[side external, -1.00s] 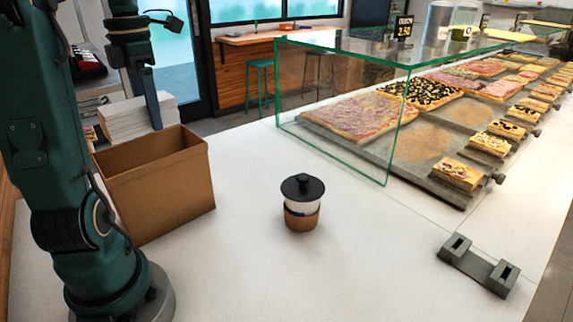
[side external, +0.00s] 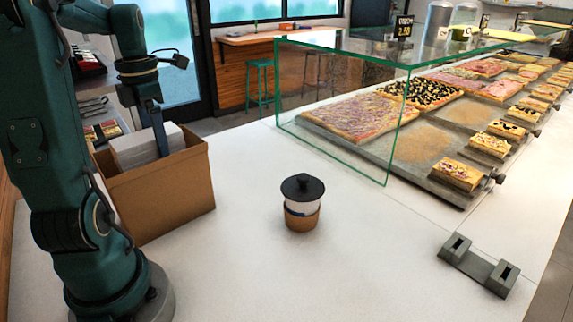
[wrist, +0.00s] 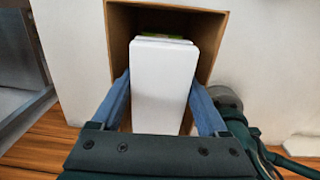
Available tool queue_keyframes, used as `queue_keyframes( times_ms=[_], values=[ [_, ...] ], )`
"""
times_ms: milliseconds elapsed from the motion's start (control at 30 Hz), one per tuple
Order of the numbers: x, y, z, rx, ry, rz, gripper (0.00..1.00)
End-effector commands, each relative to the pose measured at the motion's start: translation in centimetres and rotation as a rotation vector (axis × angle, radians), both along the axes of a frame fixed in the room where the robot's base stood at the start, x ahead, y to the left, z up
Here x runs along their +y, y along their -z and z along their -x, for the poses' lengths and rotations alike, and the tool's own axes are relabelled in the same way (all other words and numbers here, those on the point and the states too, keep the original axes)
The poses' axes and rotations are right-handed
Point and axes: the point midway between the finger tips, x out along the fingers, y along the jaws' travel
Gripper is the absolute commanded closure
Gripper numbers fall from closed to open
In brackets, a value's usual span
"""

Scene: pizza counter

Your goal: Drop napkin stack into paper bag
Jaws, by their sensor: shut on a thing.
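The napkin stack (side external: 146,148) is a white block. My gripper (wrist: 158,84) is shut on it, with one blue finger on each side in the wrist view. The stack is at the mouth of the open brown paper bag (side external: 165,200), its upper part showing above the rim. In the wrist view the white stack (wrist: 163,88) sits inside the outline of the bag opening (wrist: 119,35). Something green shows at the far end of the stack. The lower part of the stack is hidden by the bag wall in the side external view.
A lidded cup (side external: 301,204) stands on the white counter (side external: 250,270) right of the bag. A glass case (side external: 330,150) with pizzas is beyond it. A grey two-slot holder (side external: 478,266) lies at the right. The counter between bag and cup is clear.

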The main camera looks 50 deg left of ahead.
Motion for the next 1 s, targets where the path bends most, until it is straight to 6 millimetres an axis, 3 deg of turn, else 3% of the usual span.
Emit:
queue_keyframes(
  times_ms=[300, 333, 400, 700, 1000],
  values=[
    [0.0, 0.1, 0.0, 0.0, 0.0, 0.0, 0.79],
    [0.0, 0.1, 0.0, 0.0, 0.0, 0.0, 0.19],
    [0.0, 0.1, 0.0, 0.0, 0.0, 0.0, 0.0],
    [0.0, -0.2, 0.0, -0.001, 0.0, -0.001, 0.0],
    [0.1, -3.6, -0.1, -0.002, 0.0, -0.003, 0.0]
  ],
)
